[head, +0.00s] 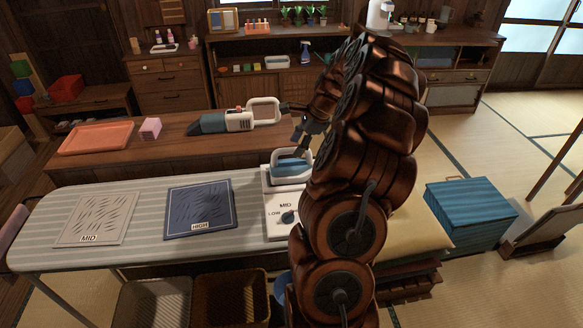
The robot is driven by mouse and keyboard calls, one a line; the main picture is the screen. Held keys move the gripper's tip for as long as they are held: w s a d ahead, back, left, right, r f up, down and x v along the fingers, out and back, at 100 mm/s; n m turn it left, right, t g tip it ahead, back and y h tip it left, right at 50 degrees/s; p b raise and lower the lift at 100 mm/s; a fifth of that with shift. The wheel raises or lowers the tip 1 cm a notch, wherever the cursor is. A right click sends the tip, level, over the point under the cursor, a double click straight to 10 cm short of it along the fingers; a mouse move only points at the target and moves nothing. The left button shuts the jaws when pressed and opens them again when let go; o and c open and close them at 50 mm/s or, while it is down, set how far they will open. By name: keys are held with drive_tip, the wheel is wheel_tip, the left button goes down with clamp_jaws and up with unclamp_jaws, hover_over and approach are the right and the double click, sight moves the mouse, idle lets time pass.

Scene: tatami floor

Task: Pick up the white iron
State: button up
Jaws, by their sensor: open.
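The white iron (290,160), with a blue part in its middle, sits on a white base at the right end of the ironing board. My gripper (300,142) is open and hangs just above the iron's far side. Whether its fingers touch the iron cannot be told. My arm covers the right side of the iron and part of the base.
A dial panel (282,219) marked LOW and MID lies in front of the iron. Mats marked MID (95,214) and HIGH (199,210) lie on the striped board (150,205). Behind are a handheld vacuum (238,119), a pink block (151,128) and an orange tray (96,138).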

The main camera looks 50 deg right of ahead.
sight(293, 148)
drive_tip(key=x, duration=0.2)
drive_tip(key=p+x, duration=0.1)
drive_tip(key=x, duration=0.1)
drive_tip(key=shift+w+a+r, duration=0.15)
drive_tip(key=shift+w, duration=0.1)
clamp_jaws()
idle(0.5)
